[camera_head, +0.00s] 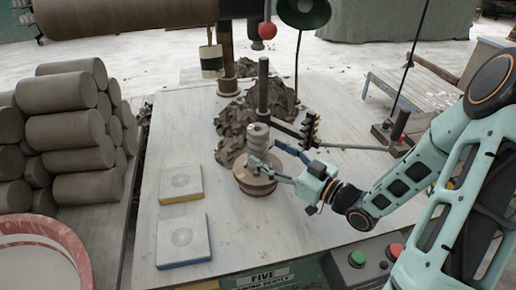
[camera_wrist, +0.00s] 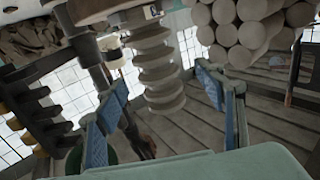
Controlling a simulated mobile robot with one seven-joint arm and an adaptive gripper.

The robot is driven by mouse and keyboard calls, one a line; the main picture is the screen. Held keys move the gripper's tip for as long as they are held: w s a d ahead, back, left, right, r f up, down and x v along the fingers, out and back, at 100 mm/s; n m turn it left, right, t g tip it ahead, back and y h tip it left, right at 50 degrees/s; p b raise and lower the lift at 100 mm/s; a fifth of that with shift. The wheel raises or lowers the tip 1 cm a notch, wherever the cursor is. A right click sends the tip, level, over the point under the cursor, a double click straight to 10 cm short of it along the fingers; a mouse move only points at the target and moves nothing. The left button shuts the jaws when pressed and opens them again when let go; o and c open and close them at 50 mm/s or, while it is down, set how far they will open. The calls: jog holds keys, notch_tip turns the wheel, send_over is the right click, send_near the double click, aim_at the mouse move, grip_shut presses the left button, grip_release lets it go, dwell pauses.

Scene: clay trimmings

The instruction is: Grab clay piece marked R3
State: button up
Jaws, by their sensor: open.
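A ridged, stacked grey clay piece (camera_head: 258,138) stands upright on a round wooden disc (camera_head: 252,186) in the middle of the table. No R3 mark can be read on it, so I cannot tell whether it is the named piece. My gripper (camera_head: 270,157) reaches in from the right at the piece's lower part, with its fingers apart. In the wrist view, my gripper (camera_wrist: 160,105) is open, with one blue-padded finger on each side of the ridged piece (camera_wrist: 161,75). Gaps show between the piece and both fingers there.
Dark clay trimmings (camera_head: 235,122) heap behind the disc. A dark post (camera_head: 263,88) and a toothed bar (camera_head: 310,130) stand close by. Two square slabs (camera_head: 182,239) lie front left. Clay logs (camera_head: 75,125) are stacked at left. Red and green buttons (camera_head: 357,258) sit at the front edge.

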aim_at(266, 149)
jog(key=x, duration=0.5)
jog(key=shift+w+d, duration=0.1)
jog(key=shift+w, duration=0.1)
jog(key=shift+c, duration=0.4)
jog(key=shift+r, duration=0.1)
grip_shut()
jog(key=shift+r, duration=0.15)
